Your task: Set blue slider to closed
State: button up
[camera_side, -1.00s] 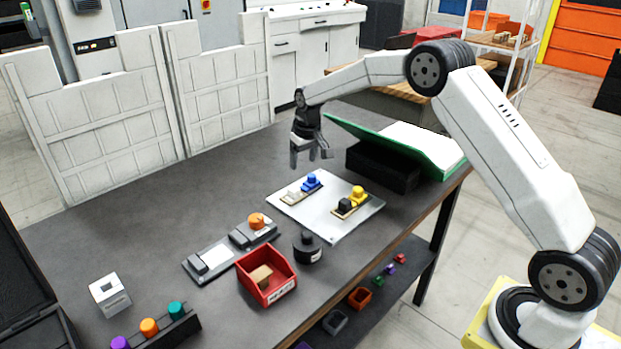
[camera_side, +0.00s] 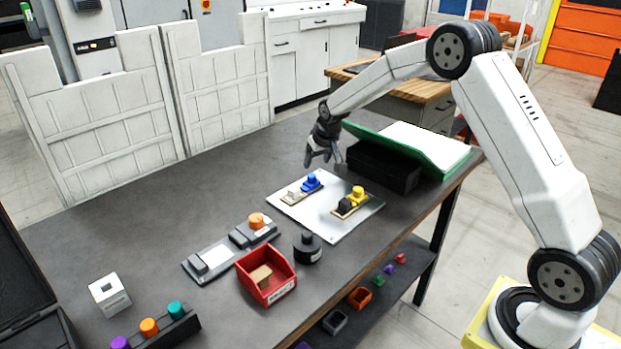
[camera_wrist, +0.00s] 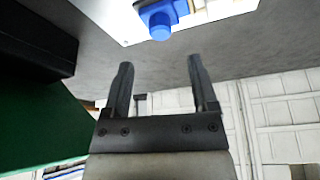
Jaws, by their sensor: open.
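The blue slider (camera_side: 312,183) sits on a narrow track with a pale block (camera_side: 293,194) at its left end, on a light metal plate (camera_side: 325,228). In the wrist view the blue slider (camera_wrist: 160,22) shows at the top, beyond the fingertips. My gripper (camera_side: 323,165) is open and empty, above and a little behind the slider, apart from it. In the wrist view my gripper (camera_wrist: 161,75) has its two dark fingers spread, pointing toward the slider. Whether the slider's place on its track is open or closed cannot be told.
A yellow slider (camera_side: 357,195) with a black block is on the same plate. A black box (camera_side: 382,168) with a green tilted panel (camera_side: 405,148) stands to the right. A dark round knob (camera_side: 307,247), red bin (camera_side: 265,291) and grey fixture (camera_side: 205,262) lie nearer the front.

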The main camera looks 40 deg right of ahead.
aim_at(312, 176)
jog(key=shift+x, duration=3.25)
jog(key=shift+c, duration=0.2)
grip_shut()
jog(key=shift+a, duration=0.1)
